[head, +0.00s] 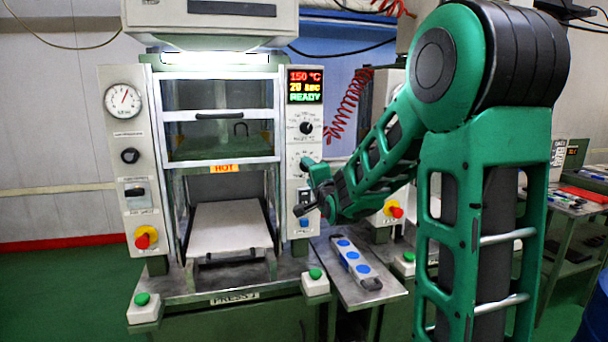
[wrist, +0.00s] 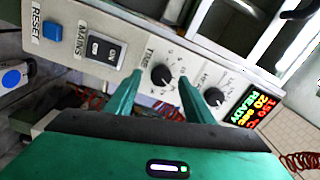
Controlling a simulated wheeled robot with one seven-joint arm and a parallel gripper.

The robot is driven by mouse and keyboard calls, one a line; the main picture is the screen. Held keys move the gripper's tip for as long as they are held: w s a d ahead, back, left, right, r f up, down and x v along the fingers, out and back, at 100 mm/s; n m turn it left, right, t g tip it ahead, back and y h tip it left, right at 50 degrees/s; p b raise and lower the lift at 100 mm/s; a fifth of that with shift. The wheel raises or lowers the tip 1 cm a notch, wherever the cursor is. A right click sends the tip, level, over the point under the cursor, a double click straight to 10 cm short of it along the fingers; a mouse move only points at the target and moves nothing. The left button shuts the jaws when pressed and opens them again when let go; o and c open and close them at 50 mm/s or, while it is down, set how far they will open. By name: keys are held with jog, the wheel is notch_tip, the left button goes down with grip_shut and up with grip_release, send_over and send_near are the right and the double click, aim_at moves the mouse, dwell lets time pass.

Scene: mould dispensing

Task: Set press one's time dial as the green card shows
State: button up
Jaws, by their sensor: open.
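Press one (head: 220,127) stands at centre left, its right control panel upright. Its display (head: 305,86) reads 150 °C, 20 sec, READY; it also shows in the wrist view (wrist: 258,108). The black time dial (wrist: 161,75) is in the wrist view, labelled TIME; its pointer is too small to read. I cannot make out the green card.
Another dial (wrist: 213,97) sits close beside the right finger, towards the display. The mains switch (wrist: 103,49) and blue reset button (wrist: 52,31) are on the other side. A grey strip with blue discs (head: 352,262) lies on a side table below my arm.

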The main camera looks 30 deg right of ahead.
jog(key=v, duration=0.7)
jog(key=shift+s, duration=0.2)
jog(key=shift+a+f, duration=0.1)
jog(key=shift+a, duration=0.05)
jog(key=s+d+f+n+g+y, duration=0.1)
jog(key=s+d+f+n+g, duration=0.1)
jog(key=s+f+n+g, duration=0.85)
jog(key=s+a+f+g+y, duration=0.2)
jog(key=s+a+f+g, duration=0.1)
jog(key=s, duration=1)
jog(key=s+a+f+n+g+y, duration=0.1)
jog(key=s+a+f+g+y, duration=0.1)
jog(key=s, duration=1.1)
notch_tip(320, 180, down, 3)
jog(key=shift+a+r+g, duration=0.2)
jog(key=shift+a+g, duration=0.7)
jog(key=shift+g, duration=0.25)
